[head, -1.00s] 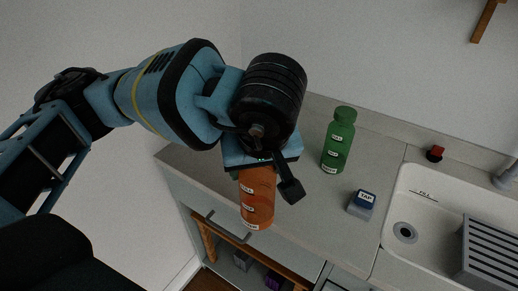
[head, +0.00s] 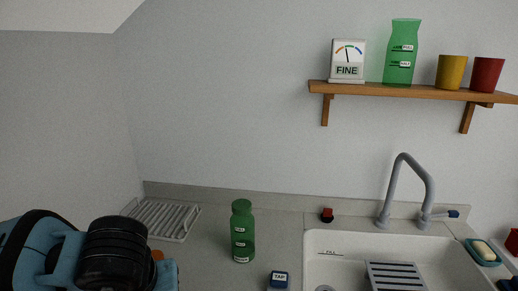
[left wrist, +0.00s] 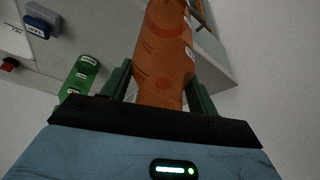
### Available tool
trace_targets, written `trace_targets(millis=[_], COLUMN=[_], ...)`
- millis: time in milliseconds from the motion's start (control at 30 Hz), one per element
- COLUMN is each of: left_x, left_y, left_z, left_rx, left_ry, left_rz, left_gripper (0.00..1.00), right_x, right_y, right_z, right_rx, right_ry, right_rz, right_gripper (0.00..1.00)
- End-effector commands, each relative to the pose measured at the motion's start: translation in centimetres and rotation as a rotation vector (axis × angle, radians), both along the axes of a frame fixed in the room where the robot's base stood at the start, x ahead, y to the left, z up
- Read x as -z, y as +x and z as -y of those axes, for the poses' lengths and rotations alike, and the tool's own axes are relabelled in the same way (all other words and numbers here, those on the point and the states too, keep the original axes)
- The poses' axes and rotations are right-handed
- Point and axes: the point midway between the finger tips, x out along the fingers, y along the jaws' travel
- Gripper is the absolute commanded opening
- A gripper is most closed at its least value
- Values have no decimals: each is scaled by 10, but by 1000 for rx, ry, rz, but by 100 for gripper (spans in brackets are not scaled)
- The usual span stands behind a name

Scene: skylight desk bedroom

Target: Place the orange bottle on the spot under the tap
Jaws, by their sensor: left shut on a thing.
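The orange bottle (left wrist: 163,55) is between the two green fingers of my left gripper (left wrist: 158,85) in the left wrist view, and the gripper is shut on it. In the head view my left gripper (head: 165,274) is at the lower left, and only a sliver of the orange bottle (head: 157,255) shows behind my wrist. The grey tap (head: 405,185) arches over the white sink (head: 345,243) at the right. A dark slatted rack (head: 395,277) lies in the sink below the tap. A FILL label (head: 327,253) is on the sink's left part. My right gripper is not in view.
A green bottle (head: 242,232) stands on the counter (head: 210,262) between my left gripper and the sink. A wire rack (head: 165,218) lies at the back left.

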Motion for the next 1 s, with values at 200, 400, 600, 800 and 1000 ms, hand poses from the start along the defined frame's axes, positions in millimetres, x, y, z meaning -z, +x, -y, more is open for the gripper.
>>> trace_targets(millis=[200,400,600,800,1000], left_x=[-8,-5,-3,-1,-2], left_y=[-5,-7,-8,-8,-8], left_z=[-19,-25,-25,-25,-25], left_rx=[186,269,279,279,278], left_ry=[1,1,0,-1,0], left_rz=[9,3,-1,-4,-1], left_gripper=[22,22,22,22,22], right_x=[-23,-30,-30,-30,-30], right_y=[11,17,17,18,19], right_z=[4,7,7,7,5], right_rx=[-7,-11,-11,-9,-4], right_ry=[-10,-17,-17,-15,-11], right_rz=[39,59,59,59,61], right_gripper=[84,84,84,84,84])
